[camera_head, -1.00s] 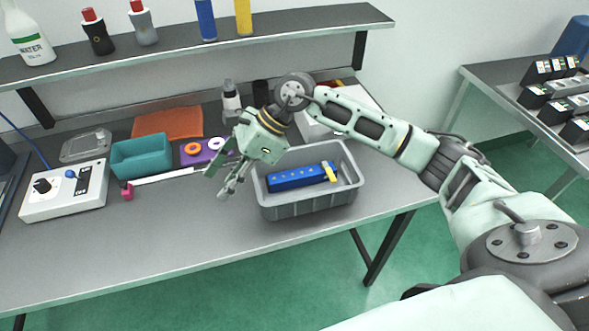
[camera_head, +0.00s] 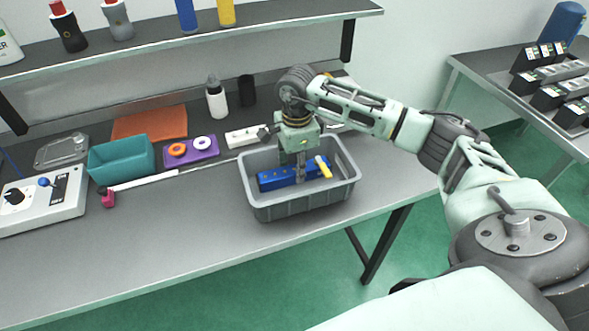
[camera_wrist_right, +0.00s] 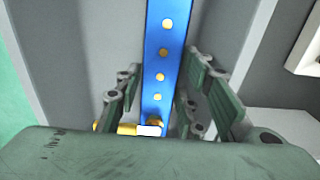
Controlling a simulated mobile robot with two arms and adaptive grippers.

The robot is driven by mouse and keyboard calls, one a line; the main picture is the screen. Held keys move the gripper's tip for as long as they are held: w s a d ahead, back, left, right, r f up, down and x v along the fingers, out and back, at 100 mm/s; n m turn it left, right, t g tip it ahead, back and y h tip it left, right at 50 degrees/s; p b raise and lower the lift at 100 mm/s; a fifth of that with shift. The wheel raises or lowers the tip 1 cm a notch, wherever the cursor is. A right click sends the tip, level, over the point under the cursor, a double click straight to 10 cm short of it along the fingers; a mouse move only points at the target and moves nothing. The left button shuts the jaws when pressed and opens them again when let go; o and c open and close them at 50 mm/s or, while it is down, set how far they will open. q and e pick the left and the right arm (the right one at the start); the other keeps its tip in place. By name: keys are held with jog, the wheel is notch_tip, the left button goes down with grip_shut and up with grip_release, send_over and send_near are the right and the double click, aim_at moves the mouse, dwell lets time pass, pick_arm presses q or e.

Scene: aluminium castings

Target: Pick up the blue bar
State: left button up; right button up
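The blue bar (camera_head: 268,181) with a row of yellow dots lies in the grey bin (camera_head: 305,203) on the bench. My right gripper (camera_head: 291,171) points down into the bin over the bar's middle. In the right wrist view the blue bar (camera_wrist_right: 164,50) runs between the two spread fingers of the gripper (camera_wrist_right: 159,85), one finger on each side. A gap shows on the left side; on the right the finger is very close, and I cannot tell if it touches. My left gripper is not in view.
A small yellow piece (camera_head: 322,166) lies in the bin beside the bar's right end. Left of the bin are a purple tray (camera_head: 190,155) with rings, a teal box (camera_head: 121,161) and a control box (camera_head: 42,200). A shelf (camera_head: 200,38) spans above the bench's back.

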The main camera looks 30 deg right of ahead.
jog(key=shift+f, duration=0.55)
jog(key=shift+r, duration=0.1)
grip_shut()
